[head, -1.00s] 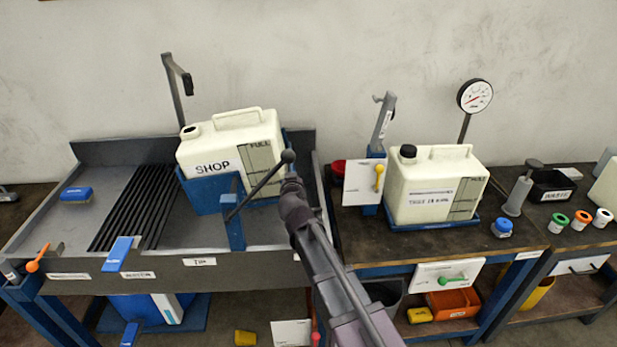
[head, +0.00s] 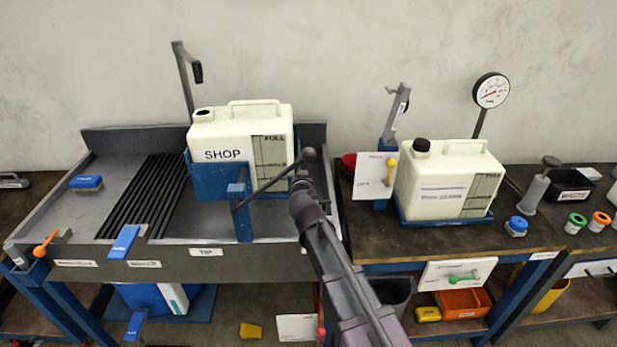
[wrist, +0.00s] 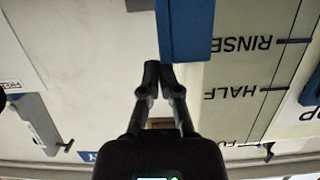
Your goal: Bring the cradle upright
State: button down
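The blue cradle (head: 207,181) stands on the grey tip bench and holds the white SHOP jug (head: 237,130). Cradle and jug look level, or very nearly so. A dark lever (head: 272,182) with a round knob (head: 308,154) slopes up to the right from the blue post (head: 240,212) in front of the cradle. My gripper (head: 302,192) is at the cradle's right side, just below the knob. In the wrist view my gripper (wrist: 160,72) has its fingertips together beside a blue part (wrist: 186,30), in front of the jug's scale. I see nothing between the fingertips; contact is unclear.
A second white jug (head: 448,182) with a black cap sits on a blue tray to the right. A white card with a yellow handle (head: 391,172) and a gauge (head: 490,90) stand near it. The grey bench top left of the cradle has dark slats (head: 143,195).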

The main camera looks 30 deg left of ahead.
jog(key=shift+s+a+r, duration=0.15)
jog(key=s+d+r+p, duration=0.5)
jog(key=s+r+p, duration=0.1)
jog(key=s, duration=0.2)
dwell(0.7)
jog(key=shift+d, duration=0.1)
dwell(0.4)
jog(key=w+d+f+m+g+h, duration=0.1)
jog(key=w+d+f+h, duration=0.2)
jog(key=d, duration=0.6)
jog(key=w+d+f+m+g+h, duration=0.1)
jog(key=w+d+f+m+h, duration=0.1)
jog(key=d, duration=0.7)
jog(key=w+d+f+m+g+h, duration=0.1)
jog(key=w+d+f+h, duration=0.2)
jog(key=d, duration=0.5)
jog(key=s+d+f+g, duration=0.2)
jog(key=s+d+g, duration=0.1)
jog(key=d, duration=0.5)
jog(key=s+d+f+m+g, duration=0.1)
jog(key=s+d+f+g, duration=0.1)
jog(key=s+d, duration=0.3)
jog(key=s+d+f+g, duration=0.2)
jog(key=s+d+g, duration=0.2)
jog(key=d, duration=0.8)
jog(key=shift+m+g, duration=0.4)
jog(key=shift+g, duration=0.2)
